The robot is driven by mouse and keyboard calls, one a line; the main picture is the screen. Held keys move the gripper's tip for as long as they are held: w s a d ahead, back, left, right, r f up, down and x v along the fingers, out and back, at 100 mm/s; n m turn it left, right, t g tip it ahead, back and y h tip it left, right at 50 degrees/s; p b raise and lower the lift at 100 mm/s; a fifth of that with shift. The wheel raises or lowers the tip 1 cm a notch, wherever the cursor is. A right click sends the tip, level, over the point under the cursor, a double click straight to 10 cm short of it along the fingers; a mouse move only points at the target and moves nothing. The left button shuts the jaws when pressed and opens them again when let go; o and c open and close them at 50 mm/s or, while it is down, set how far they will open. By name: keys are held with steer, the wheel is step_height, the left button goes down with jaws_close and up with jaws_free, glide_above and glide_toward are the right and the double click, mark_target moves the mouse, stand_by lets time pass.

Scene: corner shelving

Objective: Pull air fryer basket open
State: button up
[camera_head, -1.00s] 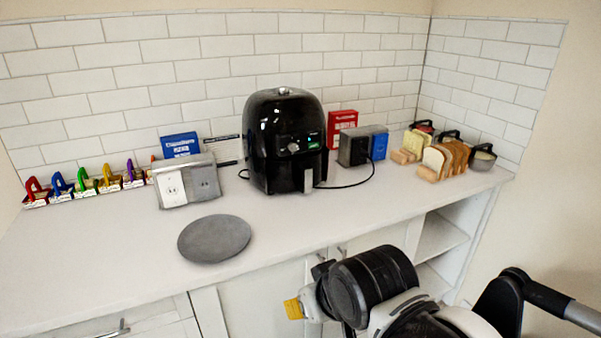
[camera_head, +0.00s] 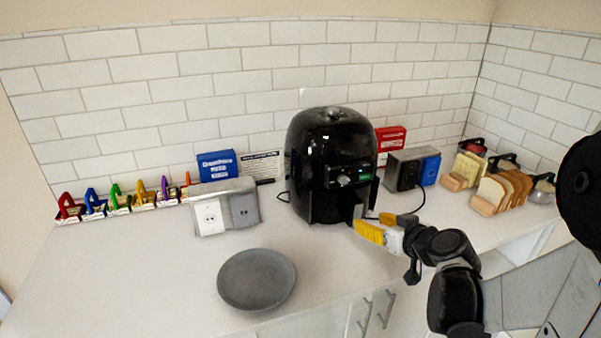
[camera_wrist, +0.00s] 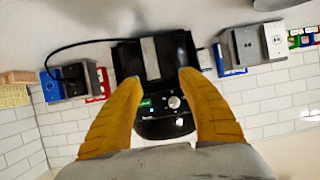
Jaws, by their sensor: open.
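The black air fryer (camera_head: 325,155) stands on the counter near the tiled wall. Its basket (camera_head: 325,205) is at the lower front and appears closed. In the wrist view the basket (camera_wrist: 179,56) shows with its grey handle (camera_wrist: 150,58) down the middle. The handle also shows in the head view (camera_head: 358,212), partly hidden by my gripper. My gripper (camera_head: 370,222) is open, with yellow fingers at the fryer's front. In the wrist view the open gripper (camera_wrist: 160,80) has its fingertips on either side of the handle's lower end; contact cannot be told.
A grey round plate (camera_head: 257,279) lies on the counter, front left of the fryer. A metal outlet box (camera_head: 212,213) stands to the left. Another box (camera_head: 405,170) with a plugged cord, and bread slices (camera_head: 500,190) in a holder, stand to the right. The front counter is mostly clear.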

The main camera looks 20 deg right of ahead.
mark_target(358, 210)
steer(key=shift+t, duration=0.3)
steer(key=b+x, duration=0.1)
steer(key=x, duration=0.2)
steer(key=d+b+x, duration=0.1)
steer(key=x, duration=0.3)
steer(key=b+x, duration=0.1)
steer(key=x, duration=0.3)
steer(key=shift+w+d+r, duration=0.1)
steer(key=shift+d+r, duration=0.05)
steer(key=shift+d, duration=0.15)
steer(key=shift+c, duration=0.5)
jaws_close()
